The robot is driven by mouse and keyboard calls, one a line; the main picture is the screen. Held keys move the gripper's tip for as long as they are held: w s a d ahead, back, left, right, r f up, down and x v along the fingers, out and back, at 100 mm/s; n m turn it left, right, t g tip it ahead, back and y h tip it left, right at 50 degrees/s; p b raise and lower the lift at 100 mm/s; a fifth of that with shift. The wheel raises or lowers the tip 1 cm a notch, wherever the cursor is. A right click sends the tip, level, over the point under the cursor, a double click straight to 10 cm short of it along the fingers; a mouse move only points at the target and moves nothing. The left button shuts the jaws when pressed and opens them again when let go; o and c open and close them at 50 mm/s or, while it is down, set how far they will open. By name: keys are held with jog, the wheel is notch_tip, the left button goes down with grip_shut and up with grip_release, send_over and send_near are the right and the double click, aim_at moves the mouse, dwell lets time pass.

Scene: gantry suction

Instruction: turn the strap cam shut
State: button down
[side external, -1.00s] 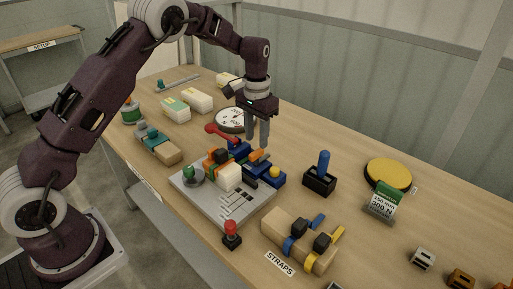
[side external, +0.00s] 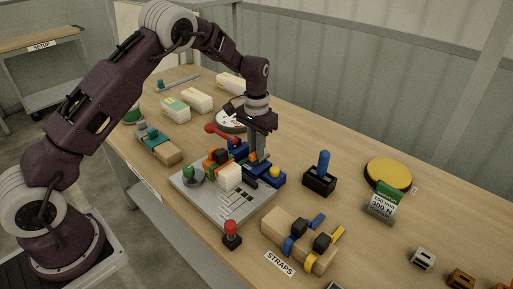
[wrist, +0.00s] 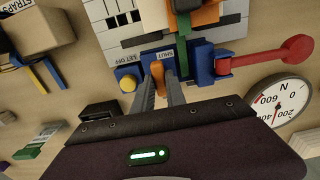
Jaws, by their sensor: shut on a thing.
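The strap cam is an orange lever (wrist: 158,72) on a blue base (wrist: 206,72) fixed to a grey slotted plate (wrist: 130,30). The base carries a "SHUT" label beside the lever and a "SET OFF" label near a yellow knob (wrist: 127,83). My gripper (wrist: 160,85) points down at the base, with its fingers on either side of the orange lever and shut on it. In the side external view my gripper (side external: 259,156) is low over the blue base (side external: 272,180) and hides most of the lever. A green strap (wrist: 182,48) runs beside it.
A red-knobbed arm (wrist: 285,52) and a dial gauge (wrist: 280,100) lie close by. A black block with a blue handle (side external: 321,178), a wooden strap block (side external: 285,235) and a red-topped post (side external: 231,236) stand around the plate.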

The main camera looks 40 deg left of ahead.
jog(key=shift+n, duration=0.3)
jog(key=n, duration=0.3)
jog(key=shift+n, duration=0.4)
jog(key=n, duration=0.4)
jog(key=shift+n, duration=0.3)
jog(key=n, duration=0.4)
jog(key=shift+n, duration=2.4)
jog(key=c, duration=1.4)
grip_release()
jog(key=shift+o, duration=0.2)
